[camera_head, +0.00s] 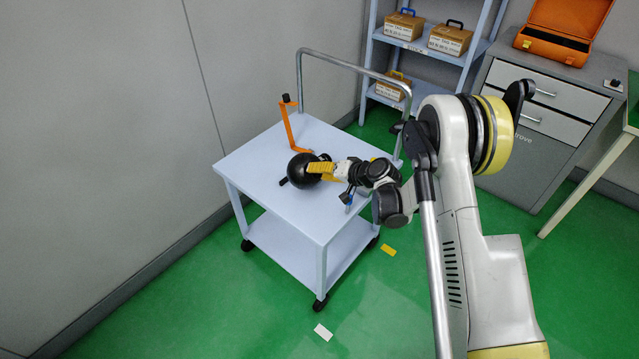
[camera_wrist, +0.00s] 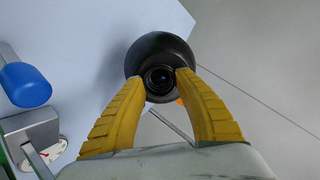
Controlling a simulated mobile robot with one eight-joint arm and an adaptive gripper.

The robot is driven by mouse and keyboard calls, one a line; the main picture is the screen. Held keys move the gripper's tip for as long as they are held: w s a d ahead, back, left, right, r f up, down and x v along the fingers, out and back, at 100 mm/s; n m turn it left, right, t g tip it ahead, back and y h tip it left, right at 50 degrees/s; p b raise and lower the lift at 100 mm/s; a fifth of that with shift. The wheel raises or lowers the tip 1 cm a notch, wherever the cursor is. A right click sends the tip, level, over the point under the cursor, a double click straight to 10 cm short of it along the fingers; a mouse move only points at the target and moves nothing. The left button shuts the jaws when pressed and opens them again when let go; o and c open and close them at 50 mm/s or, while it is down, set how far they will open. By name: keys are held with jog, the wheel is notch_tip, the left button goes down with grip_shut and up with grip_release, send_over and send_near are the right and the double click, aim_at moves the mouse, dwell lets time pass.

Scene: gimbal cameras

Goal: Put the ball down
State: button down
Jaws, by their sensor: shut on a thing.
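The ball is a black sphere (camera_head: 304,171) at the cart's top in the head view. It also shows in the wrist view (camera_wrist: 160,52) as a dark ball with a round lens-like front. My gripper (camera_head: 318,172) has yellow fingers, and it reaches the ball from the right. In the wrist view my gripper (camera_wrist: 162,85) is shut on the ball, with one finger at each side of its lower part. The ball is over or on the light blue cart top (camera_head: 262,150); I cannot tell whether it touches.
An orange bent stand (camera_head: 289,128) with a black tip is on the cart behind the ball. A metal handle (camera_head: 345,61) rises at the cart's back. Shelves with boxes (camera_head: 449,39) and a grey drawer cabinet (camera_head: 545,100) stand at the back right. The cart's left and front top is clear.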

aim_at(319, 180)
notch_tip(319, 180, down, 4)
jog(key=shift+r+b, duration=0.1)
jog(key=shift+b, duration=0.85)
jog(key=c, duration=0.9)
grip_release()
jog(key=shift+c, duration=0.2)
jog(key=shift+r, duration=0.1)
